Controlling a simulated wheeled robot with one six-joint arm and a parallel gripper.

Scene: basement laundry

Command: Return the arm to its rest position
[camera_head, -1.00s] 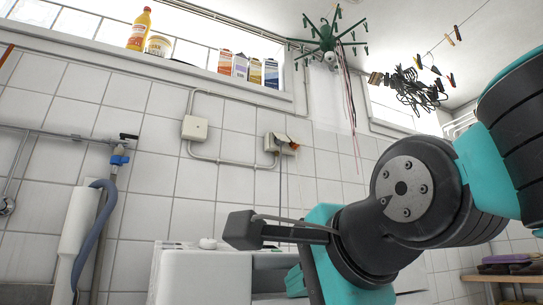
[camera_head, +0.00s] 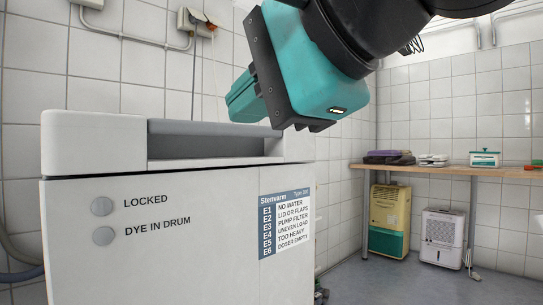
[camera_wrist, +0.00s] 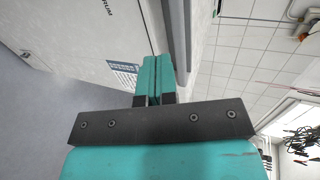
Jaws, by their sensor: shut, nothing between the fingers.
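My arm shows at the top of the head view, with my teal and black gripper (camera_head: 240,100) at its end, pointing left in front of the tiled wall and by the recessed top of the white washing machine (camera_head: 150,255). Whether it touches the machine cannot be told. In the wrist view the two teal fingers of my gripper (camera_wrist: 152,62) lie together with nothing between them. The machine's front (camera_wrist: 75,35) shows beyond them at the upper left.
The machine front bears LOCKED and DYE IN DRUM lamps and a code label (camera_head: 286,220). A wooden shelf (camera_head: 465,171) at the right holds several items. A yellow unit (camera_head: 389,220) and a white dehumidifier (camera_head: 442,237) stand below it. Grey floor (camera_head: 400,285) is open in front.

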